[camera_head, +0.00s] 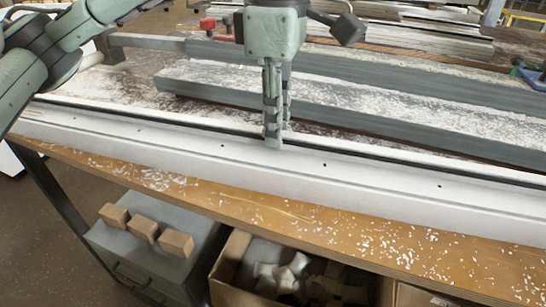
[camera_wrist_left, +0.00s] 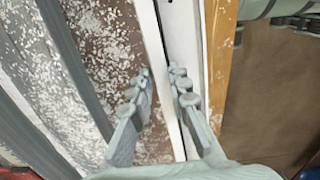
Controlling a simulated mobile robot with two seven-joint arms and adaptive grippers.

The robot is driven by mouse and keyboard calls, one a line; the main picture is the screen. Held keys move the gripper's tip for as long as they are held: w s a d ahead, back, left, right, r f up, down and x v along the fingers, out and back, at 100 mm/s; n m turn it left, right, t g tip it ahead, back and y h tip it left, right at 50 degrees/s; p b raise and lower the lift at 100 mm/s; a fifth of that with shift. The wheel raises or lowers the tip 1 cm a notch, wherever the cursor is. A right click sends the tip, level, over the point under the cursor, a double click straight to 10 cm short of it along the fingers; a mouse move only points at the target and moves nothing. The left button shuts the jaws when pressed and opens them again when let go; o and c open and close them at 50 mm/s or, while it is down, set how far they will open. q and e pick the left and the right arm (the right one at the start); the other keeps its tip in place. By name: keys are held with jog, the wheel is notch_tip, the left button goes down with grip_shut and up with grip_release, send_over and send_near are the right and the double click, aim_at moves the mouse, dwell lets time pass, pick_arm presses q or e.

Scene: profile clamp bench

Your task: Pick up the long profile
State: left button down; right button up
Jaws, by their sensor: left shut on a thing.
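The long profile (camera_head: 380,188) is a white bar with a dark groove and small holes. It lies along the bench's front edge and runs out of the head view at the right. My left gripper (camera_head: 273,142) points down onto its back part near the middle, shut on it. In the left wrist view my left gripper's fingers (camera_wrist_left: 161,73) stand on either side of a strip of the profile (camera_wrist_left: 184,35). A grey part, apparently my right gripper (camera_wrist_left: 290,22), shows at that view's top right corner; its jaws are unclear.
Grey bars (camera_head: 330,110) lie behind the profile on the chip-strewn bench. A red clamp (camera_head: 208,24) stands at the back, a blue one (camera_head: 530,76) at the right. Wood blocks (camera_head: 143,228) sit on a grey cabinet below, beside a cardboard box (camera_head: 229,262) of offcuts.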

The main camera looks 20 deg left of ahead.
pick_arm(q)
jog(key=shift+r, duration=0.1)
dwell(0.3)
jog(key=shift+r, duration=0.15)
